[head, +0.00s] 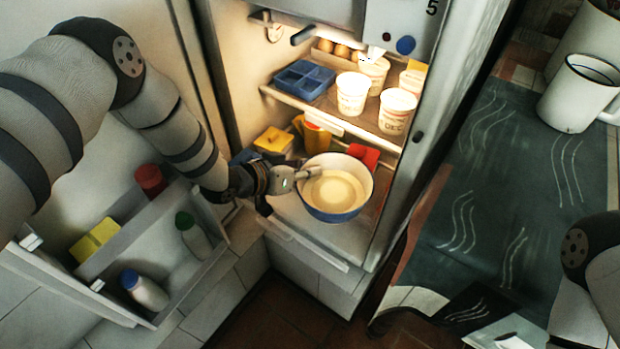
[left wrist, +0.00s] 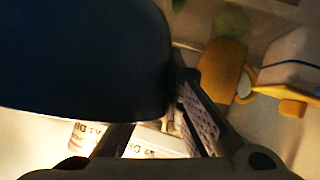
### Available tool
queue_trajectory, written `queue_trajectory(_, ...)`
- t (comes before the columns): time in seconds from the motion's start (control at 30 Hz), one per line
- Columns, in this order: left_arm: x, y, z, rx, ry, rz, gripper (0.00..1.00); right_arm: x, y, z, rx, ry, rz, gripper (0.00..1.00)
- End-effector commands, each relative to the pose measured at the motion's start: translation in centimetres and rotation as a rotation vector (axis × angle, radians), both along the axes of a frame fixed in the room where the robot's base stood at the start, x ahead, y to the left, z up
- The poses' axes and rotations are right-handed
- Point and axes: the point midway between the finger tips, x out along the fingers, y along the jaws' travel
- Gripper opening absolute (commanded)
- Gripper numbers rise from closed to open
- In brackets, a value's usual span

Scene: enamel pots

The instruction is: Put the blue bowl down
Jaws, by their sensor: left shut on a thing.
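The blue bowl (head: 338,212) is blue outside and cream inside, and it is at the lower shelf of the open fridge in the head view. My left gripper (head: 308,174) is shut on the bowl's left rim, with one finger showing over the inside. The bowl looks about level; I cannot tell whether its base touches the shelf. In the left wrist view the bowl's dark blue side (left wrist: 85,60) fills the upper left, beside the fingers (left wrist: 155,125). My right gripper is out of view; only part of my right arm shows at the right edge of the head view.
A red item (head: 364,155), a yellow mug (head: 317,134) and a yellow-lidded box (head: 273,140) stand behind the bowl. The shelf above holds white tubs (head: 352,92) and a blue tray (head: 304,79). The open door (head: 205,262) holds bottles. Bare lower shelf (head: 325,237) shows in front.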

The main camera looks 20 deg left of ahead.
Motion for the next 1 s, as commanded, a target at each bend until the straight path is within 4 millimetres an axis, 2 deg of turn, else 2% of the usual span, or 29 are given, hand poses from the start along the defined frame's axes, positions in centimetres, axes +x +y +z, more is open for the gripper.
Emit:
queue_trajectory(0.1, -0.1, -0.1, -2.2, -0.002, 0.002, 0.000, 0.00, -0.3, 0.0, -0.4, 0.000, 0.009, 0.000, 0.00)
queue_trajectory(0.17, -0.1, -0.1, -2.9, -0.003, 0.001, -0.001, 0.00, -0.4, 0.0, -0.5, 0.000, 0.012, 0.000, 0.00)
queue_trajectory(0.5, -0.1, -0.1, -3.2, -0.003, -0.001, -0.001, 0.00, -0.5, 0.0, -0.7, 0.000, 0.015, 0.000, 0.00)
queue_trajectory(0.6, -0.2, 0.0, -3.3, 0.001, 0.003, -0.002, 0.26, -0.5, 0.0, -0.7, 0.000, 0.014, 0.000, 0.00)
queue_trajectory(0.63, -0.2, 0.0, -3.2, 0.001, 0.003, -0.002, 0.28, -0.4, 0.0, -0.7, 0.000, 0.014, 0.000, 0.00)
queue_trajectory(0.87, -0.2, 0.0, -3.2, 0.001, 0.003, -0.002, 0.28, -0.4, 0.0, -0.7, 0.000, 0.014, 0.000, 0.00)
queue_trajectory(1.0, -0.3, 0.2, -2.6, 0.001, 0.002, -0.001, 0.28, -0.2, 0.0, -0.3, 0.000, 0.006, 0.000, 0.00)
